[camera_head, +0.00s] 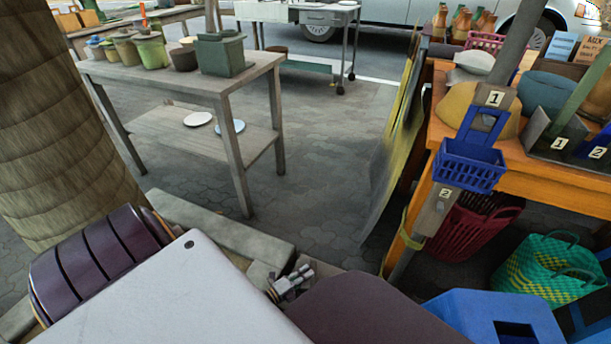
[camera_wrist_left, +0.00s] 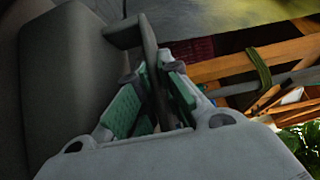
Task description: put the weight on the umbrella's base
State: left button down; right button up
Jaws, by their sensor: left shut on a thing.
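My left gripper (camera_head: 290,282) shows small at the bottom middle of the head view, past my pale arm. In the left wrist view, its green-padded fingers (camera_wrist_left: 153,72) are shut on the dark handle of a grey block, which I take as the weight (camera_wrist_left: 85,90). The block fills the left of that view. In the head view, a small part of a grey block (camera_head: 260,275) shows beside the gripper, and my arm hides the rest. A long grey beam (camera_head: 222,226), possibly part of the umbrella's base, lies just behind. I cannot tell whether they touch. My right gripper is out of view.
A thick brown trunk-like column (camera_head: 60,130) stands at left. A wooden table (camera_head: 170,80) with pots is behind. An orange table (camera_head: 560,188) stands at right, with a green basket (camera_head: 545,270) and a blue box (camera_head: 495,312) below. Paving (camera_head: 320,170) between the tables is clear.

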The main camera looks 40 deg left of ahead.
pick_arm(q)
jog(key=shift+w+r, duration=0.2)
jog(key=shift+r, duration=0.05)
jog(key=c, duration=1.9)
grip_release()
jog(key=shift+s+f, duration=0.2)
jog(key=shift+c, duration=0.2)
jog(key=o, duration=0.3)
jog(key=shift+s+a+r+p, duration=0.1)
jog(key=shift+s+a+p, duration=0.2)
jog(key=shift+s, duration=1.65)
jog(key=shift+s+a+p, duration=0.2)
jog(key=shift+s+a, duration=0.25)
jog(key=shift+s, duration=1.55)
jog(key=shift+s+a+r+p, duration=0.1)
jog(key=shift+s+a+p, duration=0.2)
jog(key=shift+s, duration=1.65)
jog(key=shift+a, duration=0.1)
